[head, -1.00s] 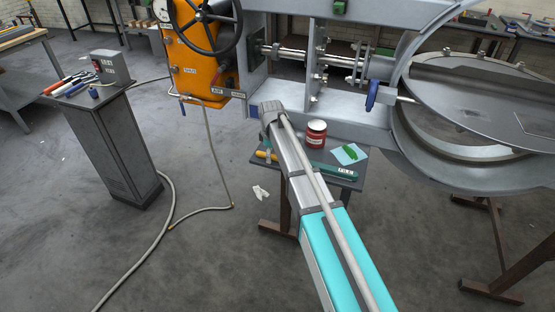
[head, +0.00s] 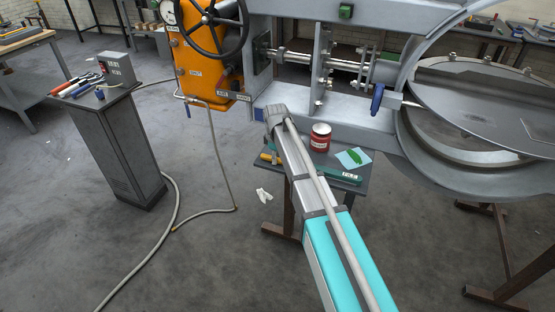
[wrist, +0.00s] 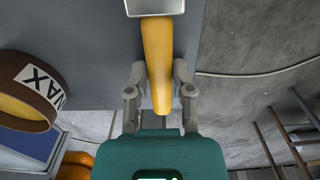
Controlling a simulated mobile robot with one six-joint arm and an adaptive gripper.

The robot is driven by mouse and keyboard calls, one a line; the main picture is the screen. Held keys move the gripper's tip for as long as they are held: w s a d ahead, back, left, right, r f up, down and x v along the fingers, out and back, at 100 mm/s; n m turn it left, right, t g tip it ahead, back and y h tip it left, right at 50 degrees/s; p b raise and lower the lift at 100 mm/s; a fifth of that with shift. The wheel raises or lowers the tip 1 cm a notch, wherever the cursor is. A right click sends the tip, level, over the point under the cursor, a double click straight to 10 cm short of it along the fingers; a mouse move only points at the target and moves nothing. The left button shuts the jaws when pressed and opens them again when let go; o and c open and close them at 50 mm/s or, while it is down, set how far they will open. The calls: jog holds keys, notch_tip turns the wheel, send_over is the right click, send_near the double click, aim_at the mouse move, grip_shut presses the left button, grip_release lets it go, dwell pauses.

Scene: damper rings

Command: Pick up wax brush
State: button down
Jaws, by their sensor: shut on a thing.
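The wax brush has a yellow handle (wrist: 156,60) and a pale metal ferrule (wrist: 154,7) at the top edge of the wrist view. My gripper (wrist: 158,78) is shut on the handle, one finger on each side. The bristles are out of the frame. In the head view a yellow piece (head: 266,158), likely the handle, shows at the left edge of the small table (head: 318,190); my arm hides the gripper there. I cannot tell whether the brush touches the table.
A red tin (head: 320,138) stands on the small table; a WAX-labelled tin (wrist: 32,92) shows at left in the wrist view. A green file (head: 340,175) and a blue cloth (head: 354,158) lie nearby. The large machine (head: 345,120) stands just behind.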

jog(key=shift+r, duration=0.1)
jog(key=shift+r+p, duration=0.95)
jog(key=shift+p, duration=0.1)
jog(key=s+d+r+p, duration=0.2)
jog(key=s+r+p, duration=0.3)
jog(key=s, duration=0.1)
jog(key=s+d+r+p, duration=0.2)
jog(key=s+r+p, duration=0.3)
jog(key=s+r, duration=0.1)
jog(key=shift+s+d+p, duration=0.35)
jog(key=shift+s+p, duration=0.05)
jog(key=shift+s, duration=0.2)
jog(key=shift+a, duration=0.1)
